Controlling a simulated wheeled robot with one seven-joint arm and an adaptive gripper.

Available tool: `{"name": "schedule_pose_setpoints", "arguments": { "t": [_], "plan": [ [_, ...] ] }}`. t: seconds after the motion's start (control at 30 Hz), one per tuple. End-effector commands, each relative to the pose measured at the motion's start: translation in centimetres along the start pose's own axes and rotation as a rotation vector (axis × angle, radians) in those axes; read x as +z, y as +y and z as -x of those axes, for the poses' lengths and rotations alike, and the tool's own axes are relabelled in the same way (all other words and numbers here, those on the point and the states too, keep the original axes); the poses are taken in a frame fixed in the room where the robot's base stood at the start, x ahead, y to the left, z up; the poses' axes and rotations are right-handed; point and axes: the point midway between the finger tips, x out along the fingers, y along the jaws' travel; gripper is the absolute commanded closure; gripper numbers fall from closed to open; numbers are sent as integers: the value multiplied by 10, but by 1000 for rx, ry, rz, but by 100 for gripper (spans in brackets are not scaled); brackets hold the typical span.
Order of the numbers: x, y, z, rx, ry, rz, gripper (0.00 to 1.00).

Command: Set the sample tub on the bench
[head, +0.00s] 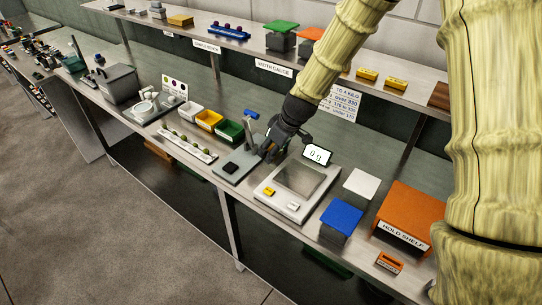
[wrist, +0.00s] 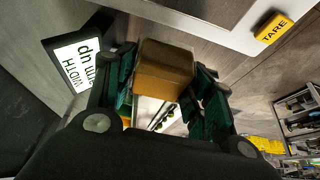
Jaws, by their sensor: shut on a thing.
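My gripper (head: 272,150) is low over the bench (head: 232,190), between the grey gauge plate with a black pad (head: 232,168) and the weighing scale (head: 297,180). In the wrist view my gripper (wrist: 168,95) has its green-padded fingers on either side of a brown box-shaped thing (wrist: 165,68) and is shut on it. I cannot tell whether this is the sample tub, or whether it touches the bench. In the head view the fingers mostly hide it. White, yellow and green tubs (head: 209,120) stand in a row to the left.
A yellow TARE button (wrist: 273,28) is near in the wrist view. A blue-topped stand (head: 341,217) and the orange hold shelf (head: 408,213) stand to the right. A tray of small green things (head: 187,143) lies left. A raised shelf runs behind.

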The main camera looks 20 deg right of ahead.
Motion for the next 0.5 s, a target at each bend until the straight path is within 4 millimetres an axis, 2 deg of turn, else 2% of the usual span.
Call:
{"name": "schedule_pose_setpoints", "arguments": {
  "t": [0.1, 0.23, 0.5],
  "plan": [
    [-3, 5, -14, -5, -9, -1, 73],
    [3, 6, -28, -7, -13, -5, 73],
    [14, 4, -45, -5, -9, -3, 77]
  ]
}}
